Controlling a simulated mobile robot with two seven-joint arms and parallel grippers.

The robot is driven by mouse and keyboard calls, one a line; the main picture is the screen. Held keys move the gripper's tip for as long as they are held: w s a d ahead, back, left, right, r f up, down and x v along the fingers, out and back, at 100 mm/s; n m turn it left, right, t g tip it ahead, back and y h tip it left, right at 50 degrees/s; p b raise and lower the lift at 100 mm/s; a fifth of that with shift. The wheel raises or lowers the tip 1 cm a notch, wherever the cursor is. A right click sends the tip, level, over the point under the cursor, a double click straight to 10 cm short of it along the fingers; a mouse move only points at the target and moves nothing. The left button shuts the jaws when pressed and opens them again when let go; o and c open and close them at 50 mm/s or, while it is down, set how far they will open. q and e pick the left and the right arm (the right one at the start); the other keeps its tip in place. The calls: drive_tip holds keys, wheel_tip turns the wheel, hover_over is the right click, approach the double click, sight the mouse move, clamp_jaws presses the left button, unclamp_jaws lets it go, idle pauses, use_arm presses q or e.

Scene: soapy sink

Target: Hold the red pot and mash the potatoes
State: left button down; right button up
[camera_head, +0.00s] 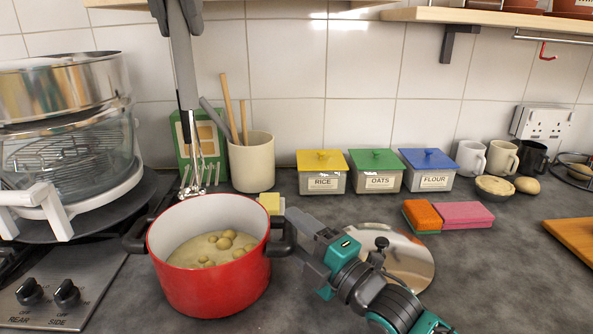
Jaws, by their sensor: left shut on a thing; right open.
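The red pot (215,286) stands on the counter at left centre, with several potatoes (223,242) in pale liquid inside. Its right black handle (284,236) is beside my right gripper (301,243), which is open with its fingers at that handle; exact contact is unclear. My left gripper (175,15) is only partly in view at the top edge, shut on the grey handle of the potato masher (187,90). The masher hangs upright, its metal head (191,180) behind and above the pot's back-left rim, clear of the potatoes.
A glass oven appliance (70,150) and hob knobs (65,293) are at left. A utensil crock (252,163), rice, oats and flour boxes (377,172), mugs (471,158) and sponges (463,215) stand behind. A round metal lid (405,262) lies behind my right arm. The front right counter is clear.

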drive_tip(key=shift+c, duration=0.3)
clamp_jaws()
idle(1.2)
drive_tip(key=shift+o, duration=1)
unclamp_jaws()
drive_tip(key=shift+c, duration=0.3)
drive_tip(key=c, duration=0.9)
drive_tip(key=shift+c, duration=0.2)
